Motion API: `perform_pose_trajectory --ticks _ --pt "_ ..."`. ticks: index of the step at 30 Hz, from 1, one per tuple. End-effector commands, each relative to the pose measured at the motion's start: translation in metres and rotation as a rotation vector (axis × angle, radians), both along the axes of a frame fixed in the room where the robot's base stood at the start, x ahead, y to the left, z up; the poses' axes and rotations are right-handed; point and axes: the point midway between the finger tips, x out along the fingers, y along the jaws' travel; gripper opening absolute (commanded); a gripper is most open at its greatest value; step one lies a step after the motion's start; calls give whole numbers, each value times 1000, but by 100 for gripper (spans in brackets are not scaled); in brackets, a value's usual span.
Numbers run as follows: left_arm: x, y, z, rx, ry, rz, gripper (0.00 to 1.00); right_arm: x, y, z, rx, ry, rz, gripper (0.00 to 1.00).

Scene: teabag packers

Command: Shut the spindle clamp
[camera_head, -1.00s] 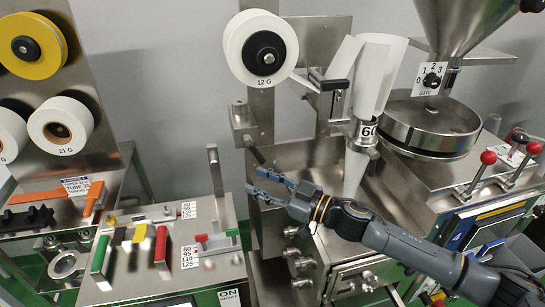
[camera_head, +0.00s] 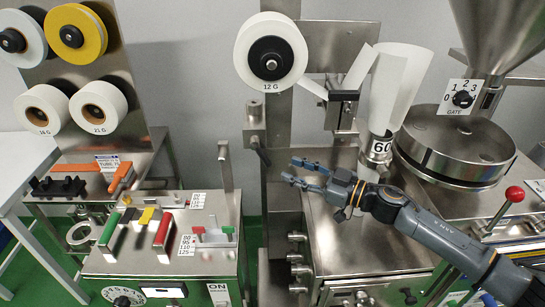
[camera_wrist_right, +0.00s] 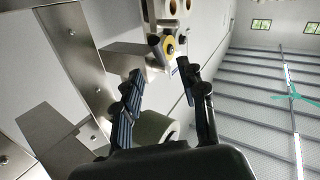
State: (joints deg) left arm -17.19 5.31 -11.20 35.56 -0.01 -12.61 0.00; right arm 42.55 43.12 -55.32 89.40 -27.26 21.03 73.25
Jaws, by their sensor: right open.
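A white paper roll marked 12 G (camera_head: 271,53) sits on a spindle with a black hub at the top of a steel post. Lower on the post is a steel block with a knob (camera_head: 254,113) and a black lever (camera_head: 260,151) slanting down to the right; I take this as the spindle clamp, but cannot be sure. My right gripper (camera_head: 297,170) is open and empty, its fingers pointing left, a short gap to the right of the lever. In the right wrist view its two fingers (camera_wrist_right: 160,68) stand apart. My left gripper is not in view.
A white paper funnel (camera_head: 396,90) and a tube marked 60 (camera_head: 380,150) stand just right of my right gripper. A steel bench with coloured handles (camera_head: 165,232) is at lower left. Yellow (camera_head: 78,33) and white rolls hang on the left panel.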

Motion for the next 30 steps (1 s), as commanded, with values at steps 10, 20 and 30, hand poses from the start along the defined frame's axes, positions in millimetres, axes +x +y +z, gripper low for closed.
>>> perform_pose_trajectory --ticks 10,20,30 --pt "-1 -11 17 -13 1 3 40 35 53 1 1 2 -1 41" --pt "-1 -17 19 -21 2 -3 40 42 64 -1 -1 0 -1 41" --pt "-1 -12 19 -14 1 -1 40 42 64 -1 0 1 -1 2"
